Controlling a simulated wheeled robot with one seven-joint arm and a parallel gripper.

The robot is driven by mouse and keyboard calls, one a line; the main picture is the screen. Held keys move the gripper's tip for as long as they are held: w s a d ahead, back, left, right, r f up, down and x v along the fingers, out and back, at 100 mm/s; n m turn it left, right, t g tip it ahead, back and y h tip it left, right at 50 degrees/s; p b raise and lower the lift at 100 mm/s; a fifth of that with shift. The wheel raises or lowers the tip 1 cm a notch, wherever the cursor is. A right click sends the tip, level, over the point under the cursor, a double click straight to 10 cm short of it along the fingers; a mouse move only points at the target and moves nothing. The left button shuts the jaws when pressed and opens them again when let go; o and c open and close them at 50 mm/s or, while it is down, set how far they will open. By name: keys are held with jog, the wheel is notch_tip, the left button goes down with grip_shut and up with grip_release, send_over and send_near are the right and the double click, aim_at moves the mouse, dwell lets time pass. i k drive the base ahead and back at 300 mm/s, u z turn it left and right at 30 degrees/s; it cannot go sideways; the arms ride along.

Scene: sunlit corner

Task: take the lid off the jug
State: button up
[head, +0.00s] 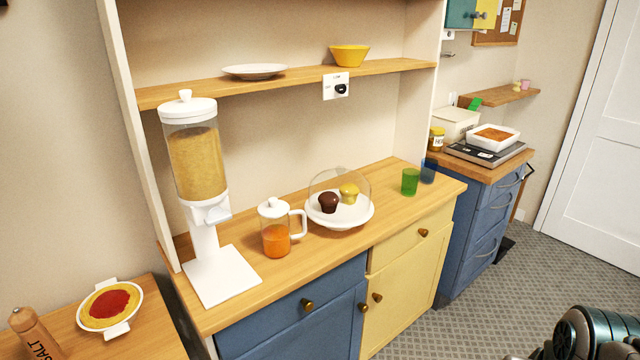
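The jug (275,241) stands upright on the wooden counter, between the cereal dispenser and the domed cake stand. It is clear, with orange liquid in its lower part and a white handle on its right side. Its white lid (272,209) with a small round knob sits on top of the jug. My gripper is not visible. Only a part of my arm shows at the lower right corner, well away from the jug.
The tall cereal dispenser (196,165) stands left of the jug. A cake stand (340,219) with two muffins under a clear dome is close on its right. A green glass (410,181) is farther right. The counter (285,275) in front of the jug is clear. A shelf (300,77) runs above.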

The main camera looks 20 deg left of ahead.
aim_at(273, 208)
jog(key=u, duration=0.5)
jog(key=i, duration=1.2)
jog(key=u, duration=0.9)
